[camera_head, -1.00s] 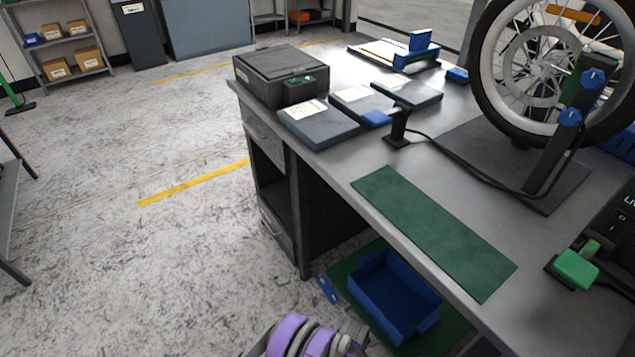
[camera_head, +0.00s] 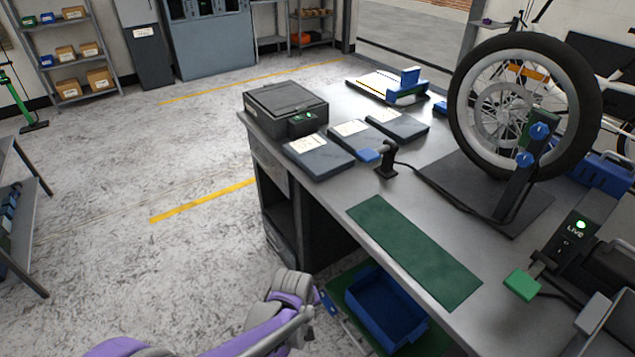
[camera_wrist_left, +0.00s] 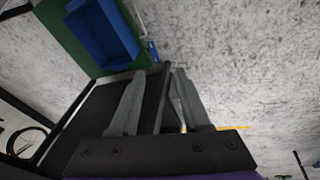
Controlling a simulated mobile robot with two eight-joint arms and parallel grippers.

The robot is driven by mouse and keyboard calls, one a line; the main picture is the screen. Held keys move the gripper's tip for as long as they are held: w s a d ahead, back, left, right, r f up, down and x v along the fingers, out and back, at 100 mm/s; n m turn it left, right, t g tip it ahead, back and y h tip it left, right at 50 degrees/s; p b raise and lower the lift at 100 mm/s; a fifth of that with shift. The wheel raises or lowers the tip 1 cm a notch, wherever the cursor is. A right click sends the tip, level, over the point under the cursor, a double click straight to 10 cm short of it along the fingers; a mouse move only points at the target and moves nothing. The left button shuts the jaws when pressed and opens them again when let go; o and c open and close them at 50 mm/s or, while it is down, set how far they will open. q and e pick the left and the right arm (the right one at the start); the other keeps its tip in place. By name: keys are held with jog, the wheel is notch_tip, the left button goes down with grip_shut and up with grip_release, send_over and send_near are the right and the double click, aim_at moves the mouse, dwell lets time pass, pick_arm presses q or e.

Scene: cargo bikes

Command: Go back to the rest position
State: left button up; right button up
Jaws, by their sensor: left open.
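My left arm, purple and grey, comes in at the bottom left of the head view and ends beside the desk's front, near the blue bin (camera_head: 377,300). Its fingers are hard to make out there. In the left wrist view my left gripper (camera_wrist_left: 157,85) shows two grey fingers apart, with no held object between them. The blue bin (camera_wrist_left: 103,35) sits on a green mat (camera_wrist_left: 62,30) at upper left of that view. My right gripper is in neither view.
The grey workbench (camera_head: 345,185) stands at right with a green strip (camera_head: 415,250), a black box (camera_head: 285,105), flat dark cases and a wheel (camera_head: 525,105) in a stand. A shelf edge (camera_head: 25,220) is at far left. The floor between is open.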

pick_arm(q)
jog(key=s+a+r+m+p, duration=0.1)
jog(key=s+a+r+p, duration=0.3)
jog(key=r, duration=0.4)
jog(key=s+a+r+m+t+y+p, duration=0.1)
jog(key=s+a+r+p, duration=0.3)
jog(key=s+a+r, duration=0.2)
jog(key=s+a+r+m+t+p, duration=0.1)
jog(key=s+a+r+p, duration=0.3)
jog(key=s+r, duration=0.4)
notch_tip(320, 180, up, 4)
jog(key=shift+s+a+r+m, duration=0.25)
jog(key=shift+s+a+m, duration=0.15)
jog(key=shift+a, duration=0.25)
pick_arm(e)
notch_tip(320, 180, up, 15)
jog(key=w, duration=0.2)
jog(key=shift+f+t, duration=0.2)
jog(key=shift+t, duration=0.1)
